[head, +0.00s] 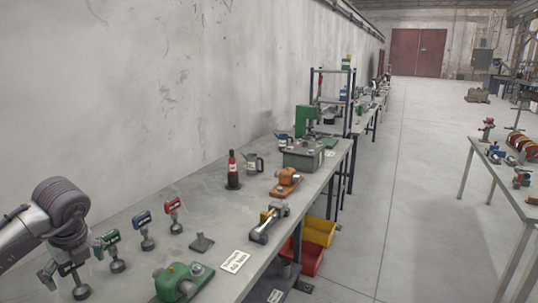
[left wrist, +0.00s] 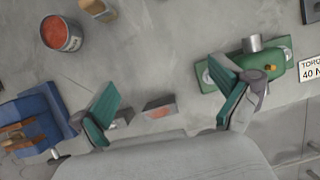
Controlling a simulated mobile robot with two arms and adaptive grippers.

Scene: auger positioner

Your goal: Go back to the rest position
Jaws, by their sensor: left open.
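My left arm comes in from the left in the head view, with its wrist above the near left part of the workbench (head: 225,200). My left gripper (head: 72,256) is partly hidden and hard to separate from the tools below it. In the left wrist view my left gripper (left wrist: 165,75) shows two fingers with green pads, spread wide apart. Nothing is held between them. A small grey block with an orange face (left wrist: 160,107) shows below, in the gap between the fingers. My right gripper is in neither view.
A green device (head: 183,281) lies close by; the right finger overlaps it in the left wrist view (left wrist: 262,64). Upright tools with red (head: 173,205) and blue (head: 143,218) heads stand near. The aisle (head: 400,190) is clear.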

